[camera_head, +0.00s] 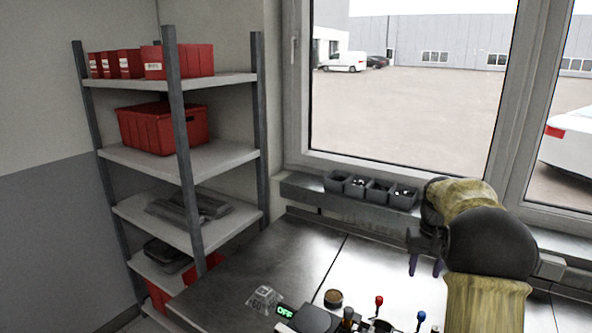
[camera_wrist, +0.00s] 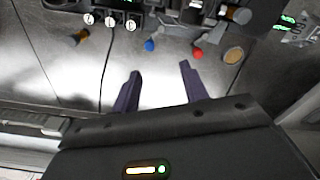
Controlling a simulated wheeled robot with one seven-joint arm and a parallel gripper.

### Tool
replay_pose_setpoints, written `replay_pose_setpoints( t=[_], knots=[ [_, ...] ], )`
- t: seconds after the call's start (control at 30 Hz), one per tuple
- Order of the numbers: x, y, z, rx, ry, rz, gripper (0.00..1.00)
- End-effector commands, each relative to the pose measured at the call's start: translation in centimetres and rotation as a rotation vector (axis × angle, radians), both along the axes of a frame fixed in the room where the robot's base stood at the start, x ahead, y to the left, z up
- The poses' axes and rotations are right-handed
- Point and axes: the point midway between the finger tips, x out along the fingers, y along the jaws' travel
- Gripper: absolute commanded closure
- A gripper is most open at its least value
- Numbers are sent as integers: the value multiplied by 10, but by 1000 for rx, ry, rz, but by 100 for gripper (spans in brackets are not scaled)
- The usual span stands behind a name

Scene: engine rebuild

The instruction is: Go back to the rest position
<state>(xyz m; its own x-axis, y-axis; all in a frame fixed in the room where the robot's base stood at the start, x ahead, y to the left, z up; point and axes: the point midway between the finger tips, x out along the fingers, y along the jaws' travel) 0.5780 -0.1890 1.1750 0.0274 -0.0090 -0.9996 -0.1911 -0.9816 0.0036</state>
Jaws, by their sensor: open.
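My gripper (camera_head: 426,266) is at the right of the head view, at the end of my bent arm. It hangs over the back part of the metal workbench (camera_head: 293,247), in front of the window sill. In the wrist view my gripper (camera_wrist: 160,88) shows two dark purple fingers spread apart with nothing between them. Bare bench top lies beyond the fingertips.
Red-knobbed (camera_head: 379,300) and blue-knobbed (camera_head: 421,316) levers, a round brown-topped piece (camera_head: 333,297) and a green "OFF" display (camera_head: 285,311) are at the bench front. Small grey bins (camera_head: 403,196) line the sill. A shelf rack (camera_head: 184,160) with red bins stands left.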

Motion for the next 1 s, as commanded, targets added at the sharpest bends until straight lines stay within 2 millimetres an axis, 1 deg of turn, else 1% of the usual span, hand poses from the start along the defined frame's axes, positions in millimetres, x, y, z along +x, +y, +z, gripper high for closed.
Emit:
replay_pose_setpoints(
  t=[0.03,0.1,0.27,0.37,0.47,0.6,0.67,0.7,0.83,0.9,1.0],
  knots=[
    [-7,15,-2,-2,-8,13,56],
    [-17,33,-7,-6,-22,27,56],
    [-46,73,-19,-14,-57,59,56],
    [-68,96,-28,-17,-80,80,56],
    [-92,118,-37,-19,-103,100,56],
    [-132,146,-50,-21,-134,131,56],
    [-150,156,-56,-21,-147,144,56],
    [-163,163,-60,-20,-157,153,56],
    [-202,180,-72,-17,-183,177,56],
    [-217,185,-77,-17,-194,186,56],
    [-229,188,-81,-15,-202,191,56]
  ],
)
